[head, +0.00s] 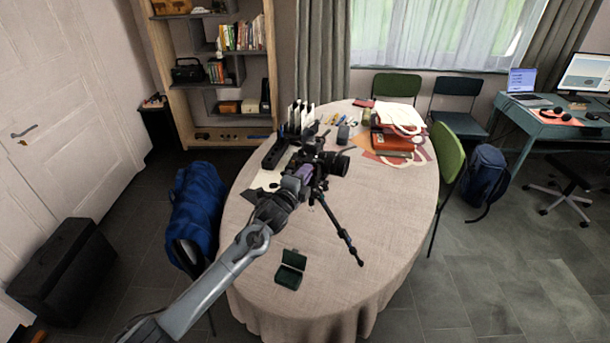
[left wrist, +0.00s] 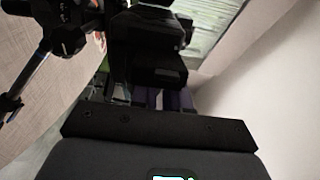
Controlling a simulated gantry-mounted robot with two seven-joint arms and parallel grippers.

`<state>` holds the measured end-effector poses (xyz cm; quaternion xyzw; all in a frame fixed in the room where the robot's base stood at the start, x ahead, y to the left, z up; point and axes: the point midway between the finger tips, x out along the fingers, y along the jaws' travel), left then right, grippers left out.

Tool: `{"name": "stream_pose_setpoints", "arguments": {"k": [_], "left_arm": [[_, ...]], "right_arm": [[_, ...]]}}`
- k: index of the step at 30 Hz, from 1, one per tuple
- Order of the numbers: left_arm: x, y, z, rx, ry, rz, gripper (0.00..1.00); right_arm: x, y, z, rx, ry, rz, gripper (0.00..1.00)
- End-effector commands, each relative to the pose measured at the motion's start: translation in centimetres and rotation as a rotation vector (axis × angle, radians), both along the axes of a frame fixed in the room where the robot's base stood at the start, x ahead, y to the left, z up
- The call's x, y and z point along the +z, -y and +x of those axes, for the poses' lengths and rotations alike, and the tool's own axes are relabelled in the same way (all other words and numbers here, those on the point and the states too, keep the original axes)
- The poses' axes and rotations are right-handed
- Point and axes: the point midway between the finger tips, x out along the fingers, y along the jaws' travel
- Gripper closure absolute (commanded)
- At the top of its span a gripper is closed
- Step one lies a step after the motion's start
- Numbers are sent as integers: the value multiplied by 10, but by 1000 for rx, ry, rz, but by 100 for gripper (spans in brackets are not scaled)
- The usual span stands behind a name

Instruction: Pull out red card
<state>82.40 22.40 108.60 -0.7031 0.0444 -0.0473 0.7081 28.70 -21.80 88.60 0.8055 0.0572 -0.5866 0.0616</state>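A black camera (head: 330,162) stands on a black tripod (head: 340,228) on the round table (head: 345,290). My left gripper (head: 306,171) is at the left side of the camera body, very close to it. In the left wrist view its purple fingers (left wrist: 162,98) reach up to the dark camera body (left wrist: 148,50), which hides their tips. I cannot tell whether they hold anything. I cannot make out a red card at the camera. A small dark green case (head: 290,269) lies open near the table's front edge. My right gripper is not in view.
A black rack with white upright pieces (head: 298,118) stands behind the camera. The table's right front is clear. A blue-draped chair (head: 197,210) stands left.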

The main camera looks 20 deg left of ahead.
Motion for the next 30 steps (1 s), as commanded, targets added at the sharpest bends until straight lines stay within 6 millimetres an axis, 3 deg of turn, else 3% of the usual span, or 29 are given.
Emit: {"name": "stream_pose_setpoints", "arguments": {"k": [3,30], "left_arm": [[0,-1,0,2,-1,0,100],[0,-2,-5,2,-1,0,100]], "right_arm": [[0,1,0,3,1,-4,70],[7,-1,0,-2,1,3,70]]}}
